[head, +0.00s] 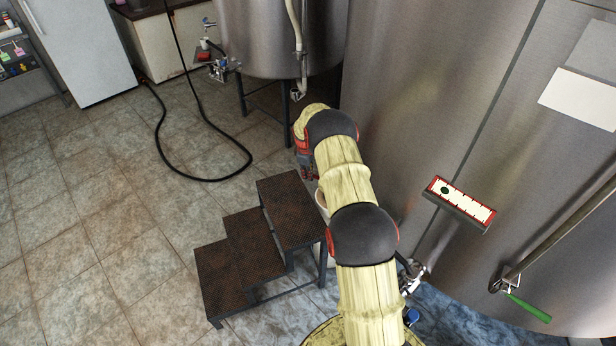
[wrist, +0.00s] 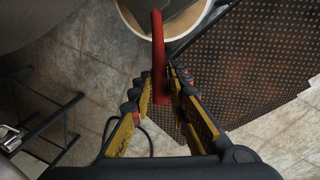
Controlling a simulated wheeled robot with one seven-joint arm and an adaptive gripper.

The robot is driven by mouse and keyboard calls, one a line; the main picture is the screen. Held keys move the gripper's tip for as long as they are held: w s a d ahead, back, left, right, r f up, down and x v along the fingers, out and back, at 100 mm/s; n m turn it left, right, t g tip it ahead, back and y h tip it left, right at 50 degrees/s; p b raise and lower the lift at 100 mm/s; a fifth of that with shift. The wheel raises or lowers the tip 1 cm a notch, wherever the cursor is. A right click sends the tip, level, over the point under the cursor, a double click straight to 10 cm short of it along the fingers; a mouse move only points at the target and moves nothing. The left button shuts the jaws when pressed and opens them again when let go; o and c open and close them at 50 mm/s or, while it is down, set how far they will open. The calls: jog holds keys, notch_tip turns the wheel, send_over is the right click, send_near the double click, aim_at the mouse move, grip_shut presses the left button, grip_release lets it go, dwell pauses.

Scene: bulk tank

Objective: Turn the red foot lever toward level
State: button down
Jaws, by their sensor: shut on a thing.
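The lever passes in front of a round white container. What the lever is mounted on is out of the wrist view. In the head view my arm covers most of this spot, and I cannot make out the lever there.
Rusty brown steps (head: 252,237) stand just left of my arm; their tread plate (wrist: 260,65) fills the right of the wrist view. A large steel tank (head: 430,120) is at the right. A black hose (head: 205,180) lies on the tiles. The left floor is mostly clear.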

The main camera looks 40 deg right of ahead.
jog(key=shift+w+d+m, duration=0.35)
jog(key=shift+d+m, duration=0.25)
jog(key=shift+m, duration=0.2)
jog(key=c, duration=1.7)
grip_release()
jog(key=shift+r, duration=0.1)
jog(key=r, duration=0.4)
jog(key=a+r, duration=0.1)
jog(key=r, duration=0.2)
jog(key=s+a+r, duration=0.1)
jog(key=r, duration=0.3)
jog(key=shift+r, duration=0.35)
